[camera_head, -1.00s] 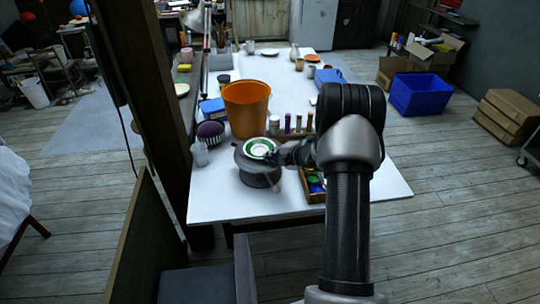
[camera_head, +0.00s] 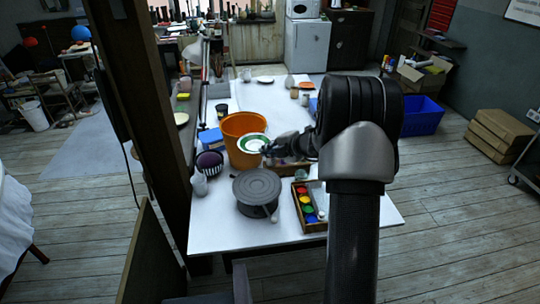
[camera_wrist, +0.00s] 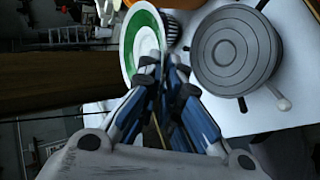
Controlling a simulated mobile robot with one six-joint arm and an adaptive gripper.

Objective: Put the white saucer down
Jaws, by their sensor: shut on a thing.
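The white saucer (camera_head: 253,143) has a green band and is held up in the air by its edge. In the head view it shows in front of the orange bucket (camera_head: 245,125). My gripper (camera_head: 270,148) is shut on the saucer's right edge. In the wrist view the saucer (camera_wrist: 129,45) is seen at a steep slant, with the fingertips (camera_wrist: 163,65) at its near edge. The grey round turntable (camera_head: 257,186) stands on the white table (camera_head: 221,232) below and nearer, with its top bare; it also shows in the wrist view (camera_wrist: 235,50).
A paint box (camera_head: 308,207) with several coloured paints lies right of the turntable. A dark purple-topped basket (camera_head: 210,163) and a clear cup (camera_head: 199,184) stand to its left. The front left of the table is bare. A wooden post (camera_head: 162,100) rises at the left.

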